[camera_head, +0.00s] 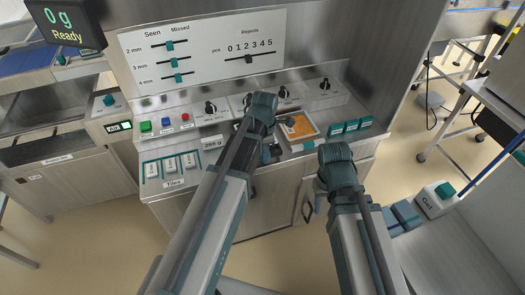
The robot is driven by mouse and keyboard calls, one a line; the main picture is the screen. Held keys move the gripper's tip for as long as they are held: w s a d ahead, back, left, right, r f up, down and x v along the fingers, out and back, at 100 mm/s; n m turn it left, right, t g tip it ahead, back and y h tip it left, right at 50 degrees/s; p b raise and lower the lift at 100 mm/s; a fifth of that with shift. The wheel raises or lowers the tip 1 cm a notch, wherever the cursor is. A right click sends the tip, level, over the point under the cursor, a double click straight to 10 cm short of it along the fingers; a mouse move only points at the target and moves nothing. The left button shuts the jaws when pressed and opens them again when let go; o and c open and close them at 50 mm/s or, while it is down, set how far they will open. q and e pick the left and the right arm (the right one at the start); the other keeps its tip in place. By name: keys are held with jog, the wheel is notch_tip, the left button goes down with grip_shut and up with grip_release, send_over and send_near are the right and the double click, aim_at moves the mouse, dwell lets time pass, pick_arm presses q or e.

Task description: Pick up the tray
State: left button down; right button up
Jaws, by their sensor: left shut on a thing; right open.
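The tray (312,135), pale-rimmed with orange contents, is at the right part of the steel machine's worktop. My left gripper (270,153) is at the tray's near left edge and is shut on it. My own arm and wrist partly hide the left side of the tray and the fingertips. Whether the tray is clear of the surface cannot be told. My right gripper (320,203) is open, lower and to the right, in front of the machine's cabinet and apart from the tray.
Teal blocks (351,127) stand right of the tray. A label reading 269 g (212,143) and a tiles rack (172,168) are left. The upright panel (205,55) with sliders and knobs rises behind. A Gel box (436,200) stands on the right-hand surface.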

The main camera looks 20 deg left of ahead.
pick_arm(q)
notch_tip(320, 180, up, 10)
jog(key=p, duration=0.9)
jog(key=shift+p, duration=0.3)
jog(key=shift+f, duration=0.1)
